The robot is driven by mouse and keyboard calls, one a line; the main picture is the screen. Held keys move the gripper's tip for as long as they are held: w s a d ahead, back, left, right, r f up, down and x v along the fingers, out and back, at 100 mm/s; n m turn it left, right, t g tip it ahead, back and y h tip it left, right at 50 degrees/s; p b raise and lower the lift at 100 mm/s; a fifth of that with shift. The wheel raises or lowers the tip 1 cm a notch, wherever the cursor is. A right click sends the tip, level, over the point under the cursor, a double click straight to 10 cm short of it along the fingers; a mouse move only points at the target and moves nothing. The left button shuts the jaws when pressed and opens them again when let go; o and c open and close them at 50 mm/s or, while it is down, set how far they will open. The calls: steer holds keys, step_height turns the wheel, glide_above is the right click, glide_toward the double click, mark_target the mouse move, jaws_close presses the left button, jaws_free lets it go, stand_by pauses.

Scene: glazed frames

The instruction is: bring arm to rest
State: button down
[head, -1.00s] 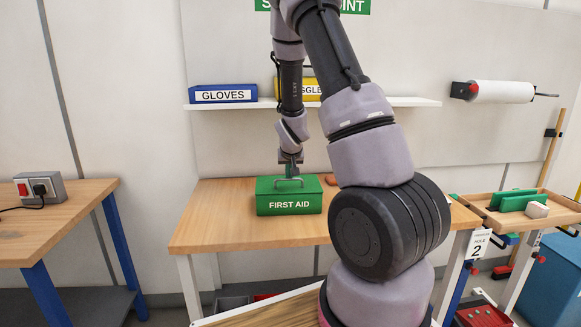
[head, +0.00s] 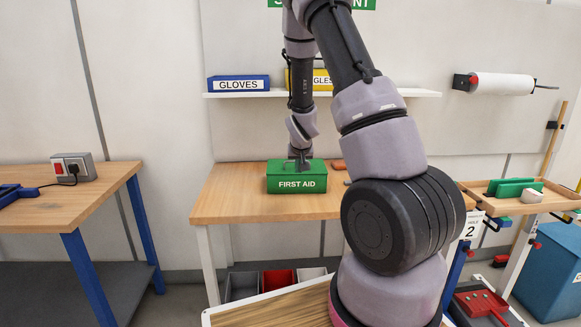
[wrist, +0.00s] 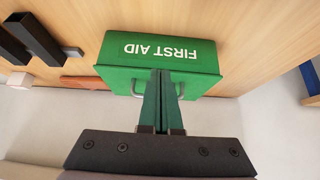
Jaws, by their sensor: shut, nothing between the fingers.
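The green FIRST AID box (head: 297,184) stands closed on the wooden table. My gripper (head: 300,164) is at the top of the box in the head view, at the end of my arm reaching down. In the wrist view, the gripper's two fingers (wrist: 162,78) are together and empty in front of the box (wrist: 112,60). They hide the middle of its grey handle (wrist: 136,88), whose ends show on either side. I cannot tell whether the fingers touch the box or handle.
A shelf (head: 420,93) above holds the blue GLOVES box (head: 239,83) and a yellow box (head: 321,80). A left bench (head: 95,205) carries a socket box (head: 74,168). A wooden tray (head: 470,186) stands right. Bins (head: 280,279) sit below. The table's left part is clear.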

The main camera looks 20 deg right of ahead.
steer(key=s+a+r+m+y, duration=0.1)
steer(key=s+a+r, duration=0.2)
steer(key=s+r, duration=0.5)
steer(key=s+a+r+y, duration=0.1)
steer(key=s+a+r, duration=0.25)
steer(key=r, duration=0.85)
steer(key=s+a+r, duration=0.2)
steer(key=s+r, duration=0.1)
steer(key=s, duration=0.4)
steer(key=s+a+r+y, duration=0.1)
steer(key=s+a+r, duration=0.1)
steer(key=s, duration=0.5)
steer(key=s+a+r+y, duration=0.1)
steer(key=s+a+r, duration=0.1)
steer(key=s+r, duration=0.3)
steer(key=s, duration=0.2)
steer(key=shift+s+n, duration=0.3)
steer(key=shift+a, duration=0.1)
